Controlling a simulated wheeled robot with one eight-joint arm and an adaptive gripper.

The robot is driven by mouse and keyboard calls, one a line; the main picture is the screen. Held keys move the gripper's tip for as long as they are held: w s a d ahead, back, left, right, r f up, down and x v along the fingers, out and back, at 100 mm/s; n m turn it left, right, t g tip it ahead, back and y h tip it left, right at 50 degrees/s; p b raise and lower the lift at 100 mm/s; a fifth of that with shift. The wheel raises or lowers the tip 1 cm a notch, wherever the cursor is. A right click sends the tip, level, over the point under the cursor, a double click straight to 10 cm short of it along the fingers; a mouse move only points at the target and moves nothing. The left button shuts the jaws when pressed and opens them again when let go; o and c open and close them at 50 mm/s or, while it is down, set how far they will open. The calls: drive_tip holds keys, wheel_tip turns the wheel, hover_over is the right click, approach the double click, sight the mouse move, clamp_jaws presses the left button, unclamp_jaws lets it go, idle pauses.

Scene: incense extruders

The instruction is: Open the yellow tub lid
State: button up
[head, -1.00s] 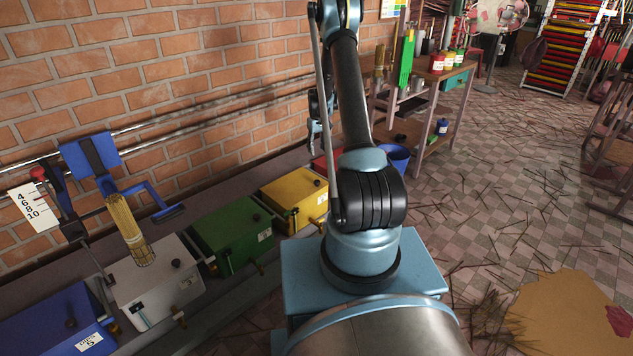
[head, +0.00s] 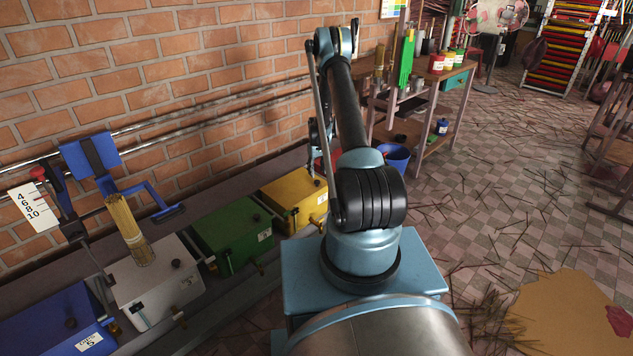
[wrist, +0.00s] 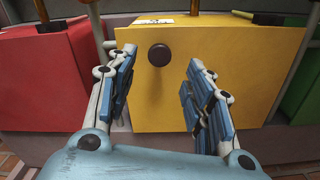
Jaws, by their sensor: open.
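The yellow tub (head: 293,197) stands in a row of coloured tubs along the brick wall, with its lid on. In the wrist view the yellow lid (wrist: 225,55) fills the middle, with a round dark knob (wrist: 158,55) on it. My gripper (wrist: 161,68) is open, one finger to each side of the knob in the picture. I see no contact with the knob, and the height of the fingers above the lid is hard to judge. In the head view my gripper is partly hidden behind my arm.
The red tub (wrist: 45,80) is on the left and the green tub (wrist: 302,80) on the right in the wrist view. A white tub (head: 158,285) and a blue tub (head: 62,325) stand farther along the row. A blue bucket (head: 394,158) is by the workbench.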

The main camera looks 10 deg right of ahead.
sight(317, 181)
drive_tip(key=shift+f, duration=2.75)
drive_tip(key=shift+c, duration=0.4)
clamp_jaws()
drive_tip(key=shift+a, duration=0.1)
